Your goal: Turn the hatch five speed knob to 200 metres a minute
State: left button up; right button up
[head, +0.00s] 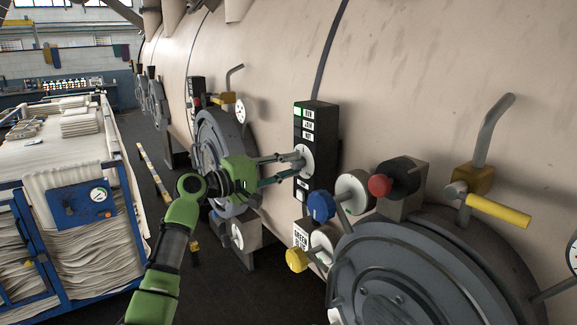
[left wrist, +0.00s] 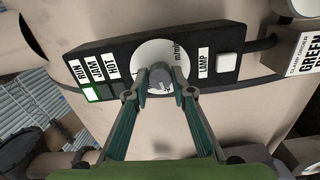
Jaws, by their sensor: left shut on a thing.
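The speed knob (left wrist: 160,75) is a small grey knob on a round white dial (left wrist: 143,57) in the left wrist view. The dial sits on a black control panel (left wrist: 215,45) with RUN, JAM, HOT and LAMP labels; a green light shows beside RUN. In the head view the panel (head: 316,118) stands upright on the vessel wall. My left gripper (head: 299,166) reaches it from the left, and its two fingers (left wrist: 160,92) are shut on the knob from both sides. The knob's pointer reading and the hatch number cannot be read. My right gripper is out of view.
A large grey round hatch (head: 400,280) is at lower right, with blue (head: 320,207), red (head: 379,186) and yellow (head: 296,259) knobs near it. A yellow-handled valve (head: 498,211) is farther right. A blue cart (head: 30,235) with cloth stands left; dark floor lies between.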

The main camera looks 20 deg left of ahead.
pick_arm(q)
jog(key=o, duration=1.1)
jog(key=shift+a, duration=0.1)
jog(key=v, duration=1.2)
